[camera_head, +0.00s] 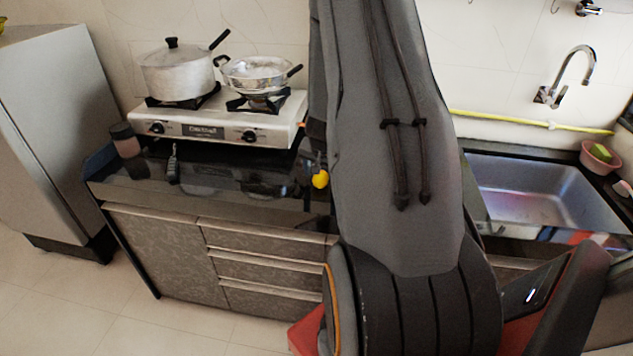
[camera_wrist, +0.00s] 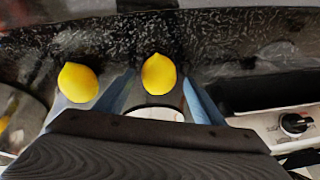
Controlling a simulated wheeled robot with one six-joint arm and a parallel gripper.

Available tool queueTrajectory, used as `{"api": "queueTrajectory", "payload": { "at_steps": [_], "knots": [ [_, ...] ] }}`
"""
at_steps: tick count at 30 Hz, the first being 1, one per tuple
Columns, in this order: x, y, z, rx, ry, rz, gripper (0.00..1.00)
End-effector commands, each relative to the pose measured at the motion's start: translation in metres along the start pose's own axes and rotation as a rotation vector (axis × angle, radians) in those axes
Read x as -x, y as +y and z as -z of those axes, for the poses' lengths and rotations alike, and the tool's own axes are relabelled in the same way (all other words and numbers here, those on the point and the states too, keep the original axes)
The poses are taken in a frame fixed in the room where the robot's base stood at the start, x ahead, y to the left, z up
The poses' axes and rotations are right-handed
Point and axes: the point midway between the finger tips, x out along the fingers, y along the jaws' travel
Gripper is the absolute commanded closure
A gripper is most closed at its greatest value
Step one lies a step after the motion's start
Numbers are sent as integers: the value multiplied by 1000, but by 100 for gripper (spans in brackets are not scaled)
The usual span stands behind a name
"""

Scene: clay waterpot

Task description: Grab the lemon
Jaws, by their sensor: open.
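A yellow lemon (camera_wrist: 158,74) lies on the dark glossy counter in the wrist view, between the tips of my gripper's two blue-grey fingers. My gripper (camera_wrist: 158,84) is open, with a gap visible on each side of this lemon. A second lemon shape (camera_wrist: 78,82) shows to the left, outside the left finger; I cannot tell whether it is another fruit or a reflection. In the head view one lemon (camera_head: 320,180) shows at the left edge of my arm, which hides most of the gripper and the counter behind it.
A two-burner stove (camera_head: 218,118) with a lidded pot (camera_head: 178,75) and a pan (camera_head: 258,74) stands at the back of the counter (camera_head: 215,203). Its knob (camera_wrist: 295,123) is close to the gripper's right. A sink (camera_head: 535,190) lies right of my arm.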

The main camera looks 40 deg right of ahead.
Motion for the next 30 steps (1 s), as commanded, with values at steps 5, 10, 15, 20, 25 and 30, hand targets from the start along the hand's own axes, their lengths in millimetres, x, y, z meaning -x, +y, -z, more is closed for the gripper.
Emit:
{"api": "queueTrajectory", "payload": {
  "at_steps": [5, 10, 15, 20, 25, 30],
  "knots": [
    [0, 0, 0, -1, 0, 0, 37],
    [0, 0, 0, 0, -1, 0, 59],
    [0, 0, 0, 0, -1, 0, 82],
    [0, 0, 0, 0, -1, 0, 82],
    [3, 0, 1, 0, -1, 0, 82],
    [13, -1, 5, 0, 0, 1, 82]
  ]
}}
